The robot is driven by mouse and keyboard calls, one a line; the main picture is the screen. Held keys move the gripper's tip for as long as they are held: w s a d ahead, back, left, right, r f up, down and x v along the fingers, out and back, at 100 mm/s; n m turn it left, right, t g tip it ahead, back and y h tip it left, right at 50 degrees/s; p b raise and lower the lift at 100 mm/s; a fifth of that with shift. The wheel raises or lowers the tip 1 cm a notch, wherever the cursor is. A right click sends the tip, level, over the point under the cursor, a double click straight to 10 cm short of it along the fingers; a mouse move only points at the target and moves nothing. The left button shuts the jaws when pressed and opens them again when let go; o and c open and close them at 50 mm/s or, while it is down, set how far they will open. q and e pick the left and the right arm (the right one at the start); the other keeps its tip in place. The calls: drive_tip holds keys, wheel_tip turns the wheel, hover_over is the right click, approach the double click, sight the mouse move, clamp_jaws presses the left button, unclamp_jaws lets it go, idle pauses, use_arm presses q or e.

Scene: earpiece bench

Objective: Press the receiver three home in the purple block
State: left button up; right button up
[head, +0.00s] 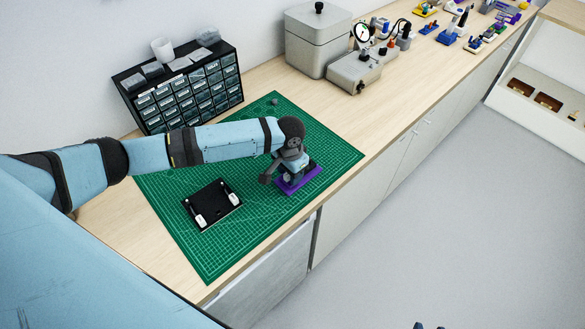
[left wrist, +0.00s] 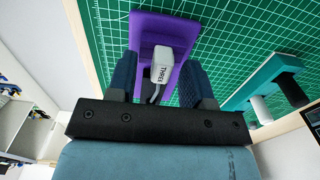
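The purple block (head: 305,180) lies on the green mat under my left gripper (head: 285,178). It also shows in the left wrist view (left wrist: 146,25). Receiver three (left wrist: 161,66), a pale piece marked THREE with a thin light cord, is at the purple block, between the fingers of my left gripper (left wrist: 158,62). Gaps show between it and both fingers, so the gripper is open around it. How deep the receiver sits in the block cannot be told. Only small dark tips of what looks like my right gripper (head: 429,326) show at the bottom edge of the head view.
A black tray (head: 207,193) with white pieces lies on the green mat (head: 180,225). Drawers (head: 190,95) and a grey box (head: 318,45) stand behind.

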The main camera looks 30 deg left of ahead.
use_arm(q)
drive_tip(key=shift+r, duration=0.15)
wheel_tip(320, 180, up, 14)
drive_tip(key=b, duration=0.1)
drive_tip(key=shift+f+b, duration=0.25)
drive_tip(key=shift+b, duration=0.1)
